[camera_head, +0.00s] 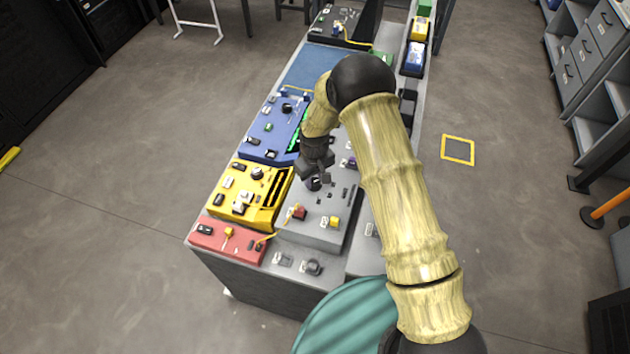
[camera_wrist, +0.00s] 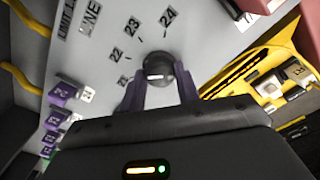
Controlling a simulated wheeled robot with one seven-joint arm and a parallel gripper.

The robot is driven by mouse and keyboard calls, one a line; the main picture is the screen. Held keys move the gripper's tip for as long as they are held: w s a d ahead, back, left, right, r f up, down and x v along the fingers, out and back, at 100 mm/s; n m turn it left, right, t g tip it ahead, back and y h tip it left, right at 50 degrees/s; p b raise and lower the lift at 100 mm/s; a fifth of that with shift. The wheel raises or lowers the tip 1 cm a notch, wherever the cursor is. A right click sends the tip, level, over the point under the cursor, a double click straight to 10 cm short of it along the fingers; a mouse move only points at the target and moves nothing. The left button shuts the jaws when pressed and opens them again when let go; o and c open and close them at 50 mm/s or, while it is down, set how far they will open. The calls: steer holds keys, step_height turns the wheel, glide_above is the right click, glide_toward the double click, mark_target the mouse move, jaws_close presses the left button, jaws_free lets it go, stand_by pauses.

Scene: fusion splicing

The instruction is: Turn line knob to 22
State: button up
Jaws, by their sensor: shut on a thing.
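The line knob (camera_wrist: 158,66) is a round dark knob on a grey panel (camera_wrist: 85,75) in the wrist view. Labels 22, 23 and 24 are printed in an arc beside it, with the word LINE farther to the upper left. My gripper (camera_wrist: 160,88) has one finger on each side of the knob and is shut on it. A small pale mark shows on the knob; which number it points to I cannot tell. In the head view, my gripper (camera_head: 314,176) reaches down to the knob (camera_head: 313,184) on the grey unit (camera_head: 318,225).
A yellow unit (camera_head: 226,215) and a blue unit (camera_head: 258,133) stand left of the grey one, with a red unit (camera_head: 222,241) in front. In the wrist view, purple connectors (camera_wrist: 65,90) lie to the left and the yellow unit (camera_wrist: 255,75) is close on the right.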

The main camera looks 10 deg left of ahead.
mark_target(315, 181)
steer(key=shift+m+b, duration=1.25)
steer(key=shift+m, duration=1.05)
steer(key=o, duration=1)
steer(key=shift+w+r, duration=0.15)
steer(key=shift+r, duration=0.25)
step_height(315, 181, up, 17)
steer(key=b, duration=0.3)
steer(key=shift+f+b, duration=0.15)
steer(key=shift+b, duration=0.2)
